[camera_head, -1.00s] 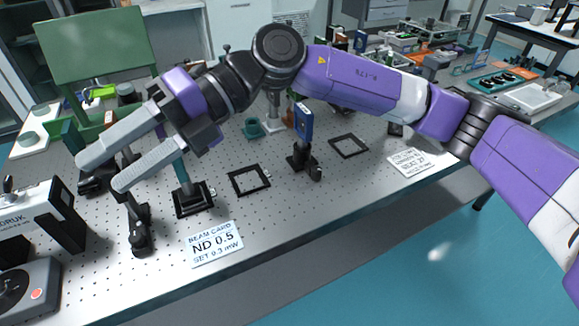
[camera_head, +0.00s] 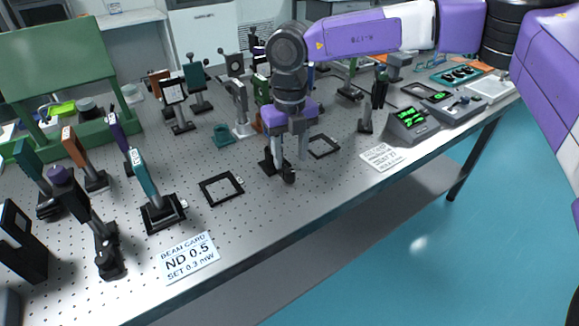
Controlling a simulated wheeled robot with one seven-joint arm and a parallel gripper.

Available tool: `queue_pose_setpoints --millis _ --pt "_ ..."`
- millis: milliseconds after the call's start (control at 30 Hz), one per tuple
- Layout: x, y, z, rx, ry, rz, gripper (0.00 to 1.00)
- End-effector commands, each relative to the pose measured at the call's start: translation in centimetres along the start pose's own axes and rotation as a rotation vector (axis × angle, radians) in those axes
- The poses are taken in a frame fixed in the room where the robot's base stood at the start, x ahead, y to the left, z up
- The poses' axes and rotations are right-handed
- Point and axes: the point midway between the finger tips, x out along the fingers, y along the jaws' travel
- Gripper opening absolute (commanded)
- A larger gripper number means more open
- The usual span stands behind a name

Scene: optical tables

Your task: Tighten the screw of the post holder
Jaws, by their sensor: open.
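My gripper (camera_head: 291,156) points down near the middle of the head view, with its two fingers apart. It is over or in front of a black post holder (camera_head: 270,164) on the perforated table (camera_head: 240,230). A dark knob, which looks like its screw (camera_head: 288,175), shows just below the fingertips. I cannot tell whether the fingers touch the holder. The optic on its post is mostly hidden behind my gripper. Another post holder (camera_head: 163,214) with a teal optic (camera_head: 143,175) stands to the left.
A beam card (camera_head: 190,257) and a square black frame (camera_head: 221,188) lie left of my gripper. Another black frame (camera_head: 323,146) lies just right of it. A second card (camera_head: 383,157) and devices with green displays (camera_head: 411,120) are farther right. Several posted optics crowd the back and left.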

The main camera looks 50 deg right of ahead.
Motion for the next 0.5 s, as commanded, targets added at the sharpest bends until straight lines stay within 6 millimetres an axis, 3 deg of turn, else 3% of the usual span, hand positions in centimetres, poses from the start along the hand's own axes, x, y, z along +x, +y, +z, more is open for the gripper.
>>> queue_pose_setpoints --millis 200,500 --pt "3.0 0.1 0.0 0.000 0.001 0.003 0.46" --pt "4.0 0.1 0.0 -0.001 -0.002 0.003 0.46"
